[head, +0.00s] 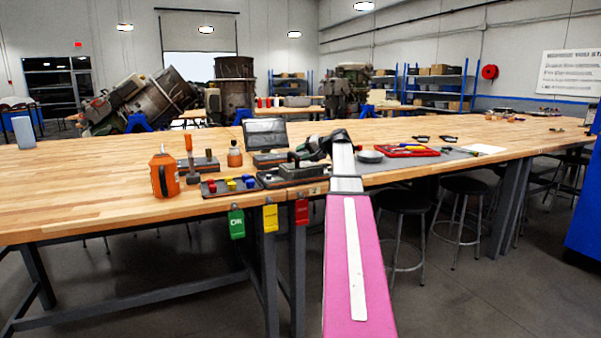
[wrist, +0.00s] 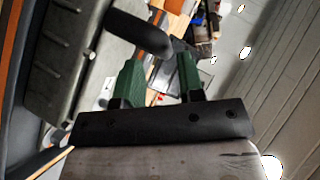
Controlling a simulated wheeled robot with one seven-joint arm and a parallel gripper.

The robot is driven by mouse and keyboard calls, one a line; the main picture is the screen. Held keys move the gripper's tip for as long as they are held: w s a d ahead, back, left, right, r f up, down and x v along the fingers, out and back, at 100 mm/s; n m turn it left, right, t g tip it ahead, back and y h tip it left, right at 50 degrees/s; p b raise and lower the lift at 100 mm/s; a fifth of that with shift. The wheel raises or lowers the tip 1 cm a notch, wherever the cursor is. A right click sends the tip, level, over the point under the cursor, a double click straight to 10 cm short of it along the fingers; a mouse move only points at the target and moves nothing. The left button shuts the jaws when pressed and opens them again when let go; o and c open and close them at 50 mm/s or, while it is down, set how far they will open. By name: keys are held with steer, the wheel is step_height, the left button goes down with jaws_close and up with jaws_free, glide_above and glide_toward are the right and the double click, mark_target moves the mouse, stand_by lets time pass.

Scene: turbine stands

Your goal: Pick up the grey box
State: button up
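A grey box (head: 301,172) with a dark handle on top lies near the front edge of the wooden table. In the wrist view a large grey box (wrist: 62,62) with a ribbed face fills the left side, and a dark curved handle (wrist: 145,33) reaches over toward my fingers. My gripper (wrist: 160,70) has its two green fingers apart. The handle passes at or just beyond the fingertips; I cannot tell whether it touches them. In the head view my gripper (head: 322,146) is just above and right of the box, partly hidden by my arm.
A tray with coloured pieces (head: 230,186), an orange bottle (head: 164,175) and a dark screen (head: 265,134) stand left of the box. A red tray (head: 407,150) lies to the right. An upright grey container (head: 24,132) stands far left. The table's left part is mostly clear.

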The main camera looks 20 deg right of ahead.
mark_target(294, 154)
steer(key=x, duration=0.5)
steer(key=shift+w+d+r, duration=0.1)
steer(key=shift+r, duration=0.05)
jaws_close()
steer(key=shift+r, duration=0.15)
steer(key=shift+r, duration=1.85)
steer(key=s+a+r, duration=0.4)
steer(key=s+r, duration=0.3)
steer(key=s, duration=0.4)
steer(key=shift+r, duration=0.1)
